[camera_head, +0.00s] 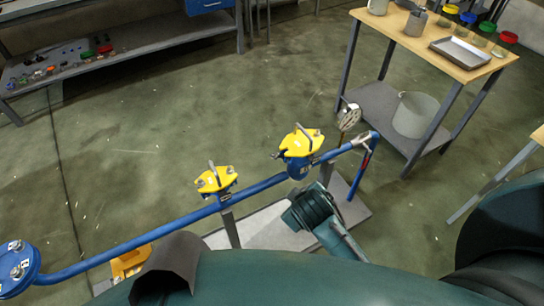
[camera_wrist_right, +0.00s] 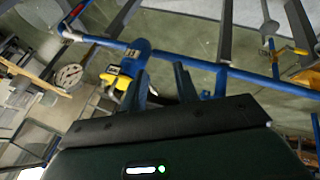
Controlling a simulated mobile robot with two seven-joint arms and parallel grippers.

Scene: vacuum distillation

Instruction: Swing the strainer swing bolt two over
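Two yellow-capped fittings sit on the blue pipe in the head view: a nearer one (camera_head: 215,181) left of centre and a farther one (camera_head: 299,144) at centre. Each has a grey bolt or handle on top; which is swing bolt two I cannot tell. My right arm (camera_head: 325,222) reaches in from below, close to the farther fitting; its fingers are hidden there. In the right wrist view my right gripper (camera_wrist_right: 201,84) shows two separate dark fingers with nothing seen between them. A yellow-marked blue fitting (camera_wrist_right: 138,62) is beside the fingers. My left gripper is out of view.
A round gauge (camera_head: 349,116) stands near the pipe's right end. A blue flange (camera_head: 18,267) is at its left end. A wooden-topped table (camera_head: 462,52) with a tray and jars is at upper right, above a grey bucket (camera_head: 415,114). Open floor lies behind the pipe.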

